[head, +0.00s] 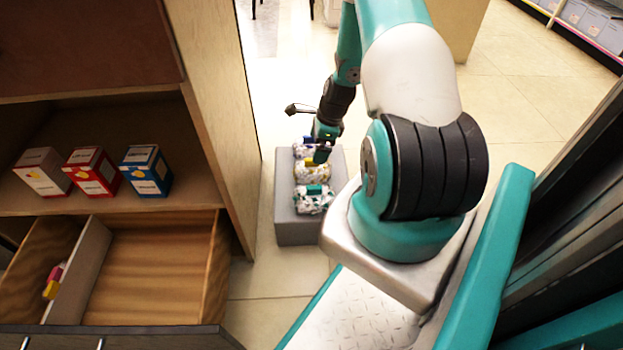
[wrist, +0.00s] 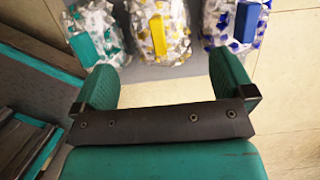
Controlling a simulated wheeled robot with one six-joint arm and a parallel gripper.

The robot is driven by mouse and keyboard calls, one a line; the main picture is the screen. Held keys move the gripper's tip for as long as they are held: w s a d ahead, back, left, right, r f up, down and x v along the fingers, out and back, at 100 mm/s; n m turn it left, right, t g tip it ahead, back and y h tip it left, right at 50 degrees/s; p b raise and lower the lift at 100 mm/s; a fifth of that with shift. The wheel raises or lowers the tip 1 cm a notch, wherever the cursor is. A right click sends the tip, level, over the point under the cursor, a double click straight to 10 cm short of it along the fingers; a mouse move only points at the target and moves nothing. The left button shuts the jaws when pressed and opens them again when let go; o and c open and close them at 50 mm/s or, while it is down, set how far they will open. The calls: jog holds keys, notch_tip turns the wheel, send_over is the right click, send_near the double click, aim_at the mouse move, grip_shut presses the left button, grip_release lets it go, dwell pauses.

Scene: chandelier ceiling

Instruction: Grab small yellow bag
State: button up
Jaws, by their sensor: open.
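The small yellow bag (head: 311,173) lies in the middle of a row of three bags on a grey box, in the head view. It is white with yellow patches and a yellow block on top. In the wrist view the yellow bag (wrist: 157,33) is at top centre, ahead of the fingers. My gripper (wrist: 165,85) is open and empty, with its two teal fingers apart. In the head view my gripper (head: 322,154) hangs over the row and hides part of the bags. I cannot tell its exact height above them.
A teal-patterned bag (head: 313,201) and a blue-patterned bag (wrist: 236,28) flank the yellow one closely. The grey box (head: 296,232) stands on the tiled floor beside a wooden shelf unit (head: 222,100). White, red and blue boxes (head: 146,172) stand on a shelf above an open drawer (head: 150,275).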

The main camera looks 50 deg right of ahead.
aim_at(310, 165)
jog(key=b+x, duration=0.1)
jog(key=x, duration=0.2)
jog(key=shift+f, duration=0.1)
jog(key=b+x, duration=0.4)
jog(key=x, duration=0.1)
jog(key=shift+a+f, duration=0.1)
jog(key=shift+f, duration=0.05)
jog(key=shift+c, duration=0.5)
jog(key=c, duration=0.5)
